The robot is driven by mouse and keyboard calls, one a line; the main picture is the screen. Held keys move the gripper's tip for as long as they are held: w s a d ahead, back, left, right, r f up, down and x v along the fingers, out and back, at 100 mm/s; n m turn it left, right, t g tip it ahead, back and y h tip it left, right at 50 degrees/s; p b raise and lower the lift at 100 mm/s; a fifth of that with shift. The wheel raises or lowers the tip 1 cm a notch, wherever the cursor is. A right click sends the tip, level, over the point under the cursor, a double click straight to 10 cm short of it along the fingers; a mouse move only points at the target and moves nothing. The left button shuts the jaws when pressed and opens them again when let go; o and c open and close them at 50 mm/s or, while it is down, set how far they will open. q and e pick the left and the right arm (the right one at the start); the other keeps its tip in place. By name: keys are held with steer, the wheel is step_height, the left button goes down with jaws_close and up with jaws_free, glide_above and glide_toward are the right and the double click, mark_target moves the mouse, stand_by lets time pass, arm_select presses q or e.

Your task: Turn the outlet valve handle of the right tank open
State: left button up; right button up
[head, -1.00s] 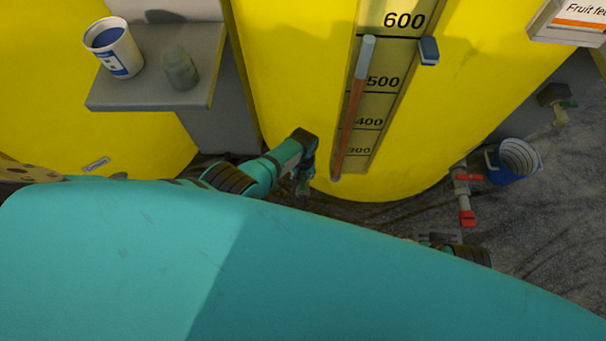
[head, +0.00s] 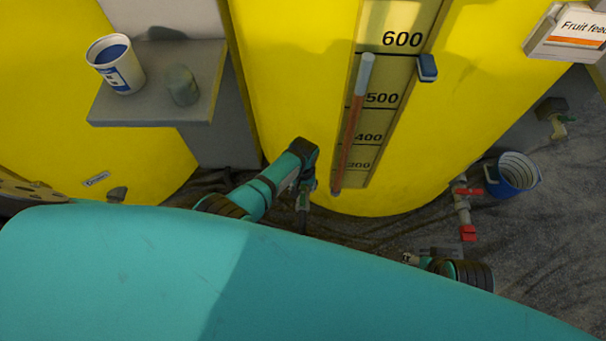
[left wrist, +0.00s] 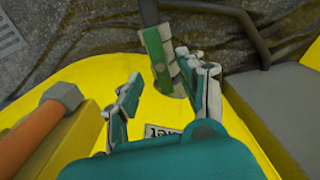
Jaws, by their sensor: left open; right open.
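The right yellow tank (head: 400,190) fills the middle of the head view. My left gripper (head: 304,195) is low at its front, left of the level tube's foot, and partly hidden by its own arm. In the left wrist view my left gripper (left wrist: 163,95) is open, fingers apart. Just beyond and between the fingers is a green part with pale sides (left wrist: 158,58); I cannot tell whether it is the outlet handle or another finger. A partly covered label (left wrist: 163,131) is on the tank. My right gripper (head: 410,258) is open, low, and mostly hidden by its arm.
A red-handled valve (head: 470,191) is at the tank's right side, beside a blue bucket (head: 518,173). A grey shelf (head: 150,108) at left holds a white cup (head: 116,66) and a small jar (head: 182,86). The level tube (head: 353,125) runs down the tank front.

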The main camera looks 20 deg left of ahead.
mark_target(302, 193)
arm_select(q)
step_height(302, 193, up, 9)
stand_by(0.4)
stand_by(0.4)
